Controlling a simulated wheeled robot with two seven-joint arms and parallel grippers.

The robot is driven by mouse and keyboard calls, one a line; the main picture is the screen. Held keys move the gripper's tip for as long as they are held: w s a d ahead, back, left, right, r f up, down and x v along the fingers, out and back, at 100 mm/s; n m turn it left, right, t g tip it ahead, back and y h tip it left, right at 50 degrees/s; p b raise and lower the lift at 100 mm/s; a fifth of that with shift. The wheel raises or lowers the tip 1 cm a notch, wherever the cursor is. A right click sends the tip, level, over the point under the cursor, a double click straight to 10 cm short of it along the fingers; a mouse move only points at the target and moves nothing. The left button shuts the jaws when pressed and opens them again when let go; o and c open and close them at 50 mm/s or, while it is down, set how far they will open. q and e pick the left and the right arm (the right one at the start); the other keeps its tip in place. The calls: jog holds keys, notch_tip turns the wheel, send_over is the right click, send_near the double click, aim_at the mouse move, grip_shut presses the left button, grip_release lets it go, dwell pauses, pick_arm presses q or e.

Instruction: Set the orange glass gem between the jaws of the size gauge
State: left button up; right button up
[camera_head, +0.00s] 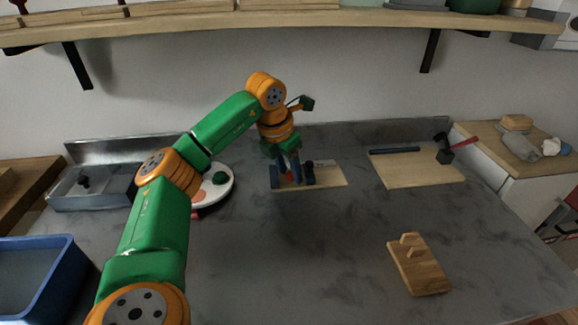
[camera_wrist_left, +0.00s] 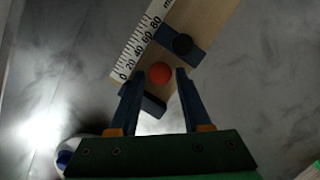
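The size gauge is a wooden board (camera_head: 330,178) with a white ruler (camera_wrist_left: 138,47) and two dark blue jaws. One jaw (camera_wrist_left: 154,105) is near the ruler's zero end; the other (camera_wrist_left: 190,50) bears a black knob. The orange glass gem (camera_wrist_left: 160,73) shows between the two jaws in the wrist view, over the board. Whether it rests on the board I cannot tell. My left gripper (camera_wrist_left: 160,80) is at the gauge, its fingers either side of the gem with visible gaps. In the head view, the gripper (camera_head: 289,168) partly hides the gem. My right gripper is not in view.
A white round dish (camera_head: 226,187) with coloured pieces stands left of the gauge. A blue bin (camera_head: 70,262) and a metal tray (camera_head: 100,198) are at left. A board (camera_head: 415,171) with a hammer (camera_head: 445,153) is at right. A pegged wooden block (camera_head: 419,268) lies front right.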

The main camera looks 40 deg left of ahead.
pick_arm(q)
jog(key=shift+r, duration=0.15)
jog(key=shift+r, duration=0.35)
jog(key=p+v, duration=0.1)
jog(key=v, duration=0.3)
jog(key=shift+w, duration=0.1)
jog(key=s+b, duration=0.2)
jog(key=s, duration=0.2)
jog(key=shift+s+f, duration=0.15)
jog(key=shift+s, duration=0.2)
jog(key=s, duration=0.2)
jog(key=s+b, duration=0.1)
jog(key=s, duration=0.4)
jog(key=shift+s+d+r+b, duration=0.15)
jog(key=shift+r+b, duration=0.15)
jog(key=shift+b, duration=0.1)
jog(key=shift+s, duration=0.25)
